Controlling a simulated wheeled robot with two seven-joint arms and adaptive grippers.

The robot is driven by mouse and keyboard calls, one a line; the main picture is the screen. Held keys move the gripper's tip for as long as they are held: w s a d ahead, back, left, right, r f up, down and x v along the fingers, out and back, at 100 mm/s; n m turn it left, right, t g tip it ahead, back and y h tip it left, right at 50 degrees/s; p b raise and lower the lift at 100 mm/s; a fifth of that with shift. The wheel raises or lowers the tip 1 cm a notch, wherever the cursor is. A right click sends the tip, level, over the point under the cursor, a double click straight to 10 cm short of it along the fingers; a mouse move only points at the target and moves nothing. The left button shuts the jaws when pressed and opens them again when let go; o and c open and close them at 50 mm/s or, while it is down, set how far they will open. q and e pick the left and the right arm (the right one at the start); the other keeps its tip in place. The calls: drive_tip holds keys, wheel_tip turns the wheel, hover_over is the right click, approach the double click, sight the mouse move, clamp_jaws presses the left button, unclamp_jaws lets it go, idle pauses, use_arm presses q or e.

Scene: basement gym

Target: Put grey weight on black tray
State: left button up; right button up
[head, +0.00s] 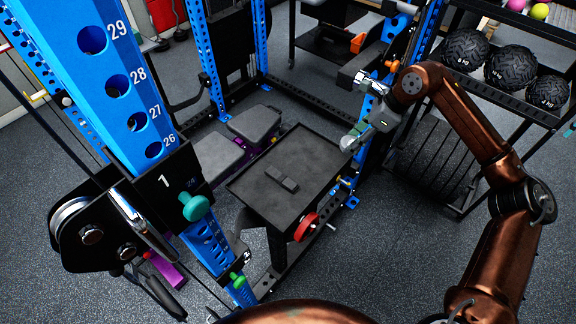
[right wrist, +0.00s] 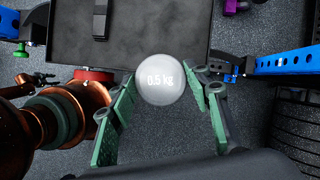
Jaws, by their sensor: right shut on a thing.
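The grey weight is a pale round ball marked "0.5 kg" (right wrist: 160,80), held between the green-padded fingers of my right gripper (right wrist: 162,88). In the head view my right gripper (head: 360,136) is near the right edge of the black tray, with the grey weight (head: 349,143) at its tip. My left gripper is out of view.
A small dark block (head: 282,179) lies mid-tray, with bare surface around it. Blue rack uprights (head: 204,60) stand left and behind. A red disc (head: 306,227) sits at the tray's near corner. A shelf with black balls (head: 510,66) stands right.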

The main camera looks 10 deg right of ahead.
drive_tip(key=shift+w+d+r+m+t+b, duration=0.15)
drive_tip(key=shift+w+d+m+t+b, duration=0.2)
drive_tip(key=shift+w+d+m, duration=0.5)
drive_tip(key=shift+w+a, duration=0.3)
drive_tip(key=shift+w, duration=0.15)
drive_tip(key=b, duration=0.2)
approach(304, 156)
wheel_tip(304, 156, up, 4)
drive_tip(key=d, duration=0.2)
drive_tip(key=shift+m, duration=0.25)
drive_tip(key=x, duration=0.4)
drive_tip(key=shift+s+a+b, duration=0.2)
drive_tip(key=shift+a+b, duration=0.15)
drive_tip(key=shift+a, duration=0.1)
drive_tip(key=shift+w+a+f, duration=0.35)
drive_tip(key=shift+a+f, duration=0.25)
drive_tip(key=shift+f, duration=0.2)
drive_tip(key=shift+w+a+f+b, duration=0.15)
drive_tip(key=shift+a+f+b, duration=0.15)
drive_tip(key=shift+f, duration=0.15)
wheel_tip(304, 156, down, 2)
drive_tip(key=shift+f+b, duration=0.2)
drive_tip(key=shift+b, duration=0.25)
drive_tip(key=shift+f, duration=0.3)
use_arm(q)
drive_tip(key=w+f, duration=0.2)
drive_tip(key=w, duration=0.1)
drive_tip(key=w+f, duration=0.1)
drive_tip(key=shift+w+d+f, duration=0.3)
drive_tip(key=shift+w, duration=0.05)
